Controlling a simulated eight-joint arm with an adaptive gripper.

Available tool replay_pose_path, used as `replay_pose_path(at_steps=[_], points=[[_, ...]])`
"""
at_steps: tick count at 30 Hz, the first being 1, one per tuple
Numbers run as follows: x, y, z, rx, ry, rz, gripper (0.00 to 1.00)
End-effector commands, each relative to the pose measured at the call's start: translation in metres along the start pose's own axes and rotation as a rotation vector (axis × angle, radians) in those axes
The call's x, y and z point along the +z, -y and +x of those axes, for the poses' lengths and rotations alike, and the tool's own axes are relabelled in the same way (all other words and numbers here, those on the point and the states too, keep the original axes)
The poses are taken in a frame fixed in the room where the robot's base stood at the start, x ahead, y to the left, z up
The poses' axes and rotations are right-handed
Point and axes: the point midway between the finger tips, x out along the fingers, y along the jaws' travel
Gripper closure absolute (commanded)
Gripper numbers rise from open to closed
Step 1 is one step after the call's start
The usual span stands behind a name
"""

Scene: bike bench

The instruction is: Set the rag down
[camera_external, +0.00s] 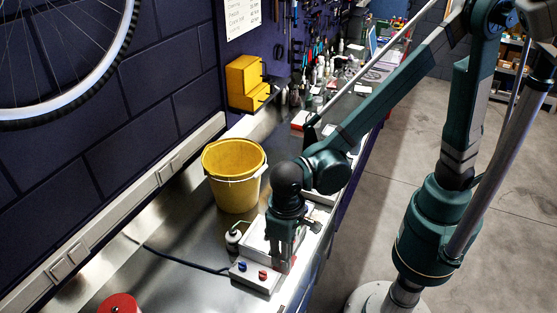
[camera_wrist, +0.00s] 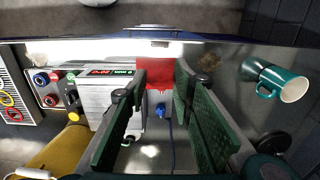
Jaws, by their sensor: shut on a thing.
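My gripper (camera_external: 283,262) points down low over the front part of the bench in the external view. In the wrist view its two green fingers (camera_wrist: 160,82) stand either side of a flat red piece, which I take to be the rag (camera_wrist: 155,72). The rag spans the gap between the fingertips, and its edges are partly hidden by them.
A grey box with blue and red knobs (camera_external: 256,275) lies close beside my gripper. A yellow bucket (camera_external: 233,178) stands behind it. In the wrist view an instrument with a lit display (camera_wrist: 105,90) is at left and a teal mug (camera_wrist: 284,86) at right. The bench edge is near.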

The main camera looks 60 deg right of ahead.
Motion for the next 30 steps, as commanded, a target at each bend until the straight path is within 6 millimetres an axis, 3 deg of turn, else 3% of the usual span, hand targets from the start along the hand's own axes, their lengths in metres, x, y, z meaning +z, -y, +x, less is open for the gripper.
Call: replay_pose_path(at_steps=[21, 30], points=[[0.0, 0.0, 0.109, 0.0, 0.0, 0.0, 0.83], [0.0, 0.0, 0.126, 0.0, 0.0, 0.0, 0.83]])
